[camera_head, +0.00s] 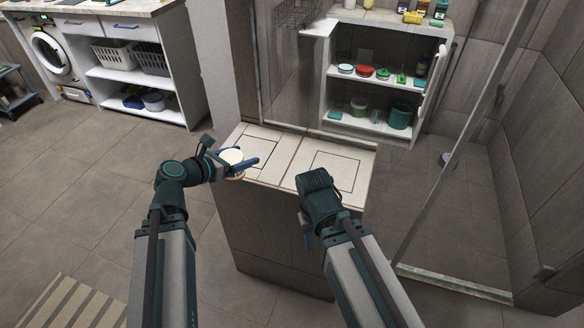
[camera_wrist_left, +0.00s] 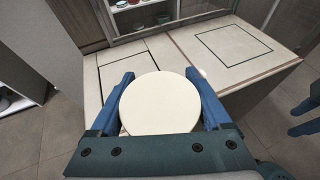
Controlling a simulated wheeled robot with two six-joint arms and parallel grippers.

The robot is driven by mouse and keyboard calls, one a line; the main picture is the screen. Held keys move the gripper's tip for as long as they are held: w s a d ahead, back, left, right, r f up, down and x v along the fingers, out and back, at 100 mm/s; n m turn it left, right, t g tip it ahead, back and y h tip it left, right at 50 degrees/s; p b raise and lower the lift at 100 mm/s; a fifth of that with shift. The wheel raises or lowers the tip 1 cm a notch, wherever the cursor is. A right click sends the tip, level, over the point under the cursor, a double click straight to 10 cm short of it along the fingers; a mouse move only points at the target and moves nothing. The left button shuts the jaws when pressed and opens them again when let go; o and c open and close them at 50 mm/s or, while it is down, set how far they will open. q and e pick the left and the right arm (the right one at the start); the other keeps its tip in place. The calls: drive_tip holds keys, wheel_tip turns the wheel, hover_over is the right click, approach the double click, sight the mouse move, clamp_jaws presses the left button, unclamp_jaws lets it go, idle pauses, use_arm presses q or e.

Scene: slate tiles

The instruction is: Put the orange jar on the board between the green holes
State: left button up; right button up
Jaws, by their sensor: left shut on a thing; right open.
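My left gripper (camera_head: 238,163) is shut on a round jar with a pale cream lid (camera_head: 231,156); a thin orange edge shows beneath it. The jar is held over the left part of the pale bench top. In the left wrist view the lid (camera_wrist_left: 160,104) sits between the two blue fingers and hides most of the jar's body. My right gripper (camera_head: 306,238) is open at the bench's front side, its fingers partly hidden by its own wrist. No board with green holes can be made out; the top shows only dark square outlines.
A glass panel (camera_head: 470,130) rises on the right. A counter with baskets and a washer (camera_head: 50,52) stands at the far left.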

use_arm(q)
drive_tip(key=w+d, duration=0.3)
drive_tip(key=w, duration=0.1)
drive_tip(key=w+d+f+b, duration=0.1)
drive_tip(key=w+d, duration=0.6)
drive_tip(key=w, duration=0.1)
drive_tip(key=shift+w+d+f, duration=0.15)
drive_tip(key=shift+w+f, duration=0.05)
drive_tip(key=shift+f, duration=0.05)
wheel_tip(320, 180, down, 4)
drive_tip(key=b, duration=0.4)
drive_tip(key=shift+r, duration=0.25)
drive_tip(key=o, duration=1.3)
